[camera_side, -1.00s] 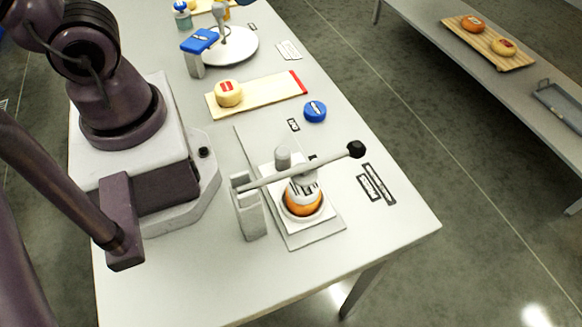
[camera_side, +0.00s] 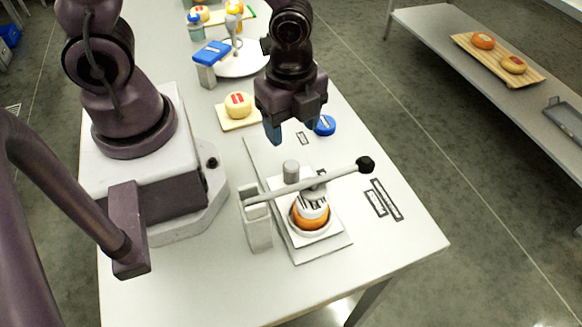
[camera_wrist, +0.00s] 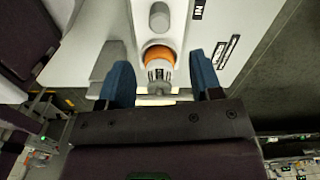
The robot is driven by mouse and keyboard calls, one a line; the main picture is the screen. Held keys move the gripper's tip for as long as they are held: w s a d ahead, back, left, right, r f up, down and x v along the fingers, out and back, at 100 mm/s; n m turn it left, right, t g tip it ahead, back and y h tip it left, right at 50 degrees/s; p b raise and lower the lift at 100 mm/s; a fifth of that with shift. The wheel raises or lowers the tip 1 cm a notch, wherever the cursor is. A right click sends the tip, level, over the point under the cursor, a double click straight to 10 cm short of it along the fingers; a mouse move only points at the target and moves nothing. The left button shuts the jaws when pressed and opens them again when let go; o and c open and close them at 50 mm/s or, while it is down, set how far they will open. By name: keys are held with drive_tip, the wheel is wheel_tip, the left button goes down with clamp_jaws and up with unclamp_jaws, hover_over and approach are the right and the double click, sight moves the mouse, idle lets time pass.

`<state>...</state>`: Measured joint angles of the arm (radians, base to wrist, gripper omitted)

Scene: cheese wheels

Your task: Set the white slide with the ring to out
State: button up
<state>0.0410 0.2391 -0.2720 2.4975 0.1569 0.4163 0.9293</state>
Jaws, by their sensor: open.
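The white slide (camera_side: 274,184) lies on a long pale base plate (camera_side: 262,152) and carries a grey upright knob (camera_side: 291,171). Its pale ring (camera_side: 329,230) surrounds an orange cheese wheel (camera_side: 309,218), beneath the striped white press head (camera_side: 314,203). My gripper (camera_side: 287,131) is open and empty, above the table behind the knob. In the wrist view, its blue fingers (camera_wrist: 163,82) stand apart, with the press head, orange cheese (camera_wrist: 158,54) and knob (camera_wrist: 159,17) between or beyond them. The slide's far underside is hidden.
A lever (camera_side: 318,182) runs over the slide from a grey post (camera_side: 257,222) to a black knob (camera_side: 365,164). A blue puck (camera_side: 325,125) and a yellow cheese (camera_side: 238,105) on a board lie behind. Outlined labels (camera_side: 385,201) mark the table at right.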

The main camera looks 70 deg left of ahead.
sight(291, 164)
wheel_tip(291, 164, down, 12)
idle(0.5)
clamp_jaws()
drive_tip(key=a, duration=1.1)
drive_tip(key=shift+a, duration=0.35)
drive_tip(key=shift+c, duration=0.9)
unclamp_jaws()
drive_tip(key=shift+o, duration=0.9)
drive_tip(key=shift+d, duration=0.1)
wheel_tip(291, 164, up, 13)
